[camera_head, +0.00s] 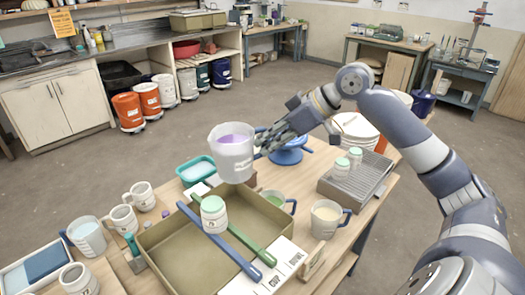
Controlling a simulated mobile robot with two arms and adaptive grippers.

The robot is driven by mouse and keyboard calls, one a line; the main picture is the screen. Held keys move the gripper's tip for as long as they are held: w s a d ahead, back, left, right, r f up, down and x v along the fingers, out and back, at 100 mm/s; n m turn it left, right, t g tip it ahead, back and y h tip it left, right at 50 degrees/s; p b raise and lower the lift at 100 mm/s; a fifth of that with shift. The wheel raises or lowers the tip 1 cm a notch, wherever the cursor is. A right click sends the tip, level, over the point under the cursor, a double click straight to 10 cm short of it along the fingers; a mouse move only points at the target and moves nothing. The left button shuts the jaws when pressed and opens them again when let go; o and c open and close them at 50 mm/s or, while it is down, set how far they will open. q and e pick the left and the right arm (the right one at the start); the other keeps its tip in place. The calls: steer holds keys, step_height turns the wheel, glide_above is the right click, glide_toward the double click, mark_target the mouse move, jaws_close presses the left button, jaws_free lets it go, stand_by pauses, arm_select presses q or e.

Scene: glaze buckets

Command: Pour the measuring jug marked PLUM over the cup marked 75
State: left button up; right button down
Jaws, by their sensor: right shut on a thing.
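My right gripper (266,143) is shut on a translucent measuring jug (232,160) with purple glaze in it. The jug hangs in the air beyond the tray, roughly upright, its spout to the left. The writing on it is too small to read. A white cup (214,218) with a pale green top stands on two bars, one blue and one green, laid across a deep olive tray (167,262). Its mark is too small to read, so I cannot tell whether it is the cup marked 75. My left gripper is out of view.
Jugs with cream (326,216), green (277,197) and pale blue (87,236) contents stand around the tray. Several mugs (140,195) are at left. A teal tub (195,171) and a blue turntable (287,155) lie behind. A ridged rack (358,180) holds two small cups at right.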

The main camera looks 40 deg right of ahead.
steer(key=f+h, duration=0.1)
steer(key=f, duration=0.1)
steer(key=f+n+h+b, duration=0.1)
steer(key=f+h, duration=0.1)
steer(key=f, duration=0.1)
steer(key=shift+d+f, duration=0.3)
steer(key=shift+f, duration=0.05)
stand_by(1.5)
stand_by(0.3)
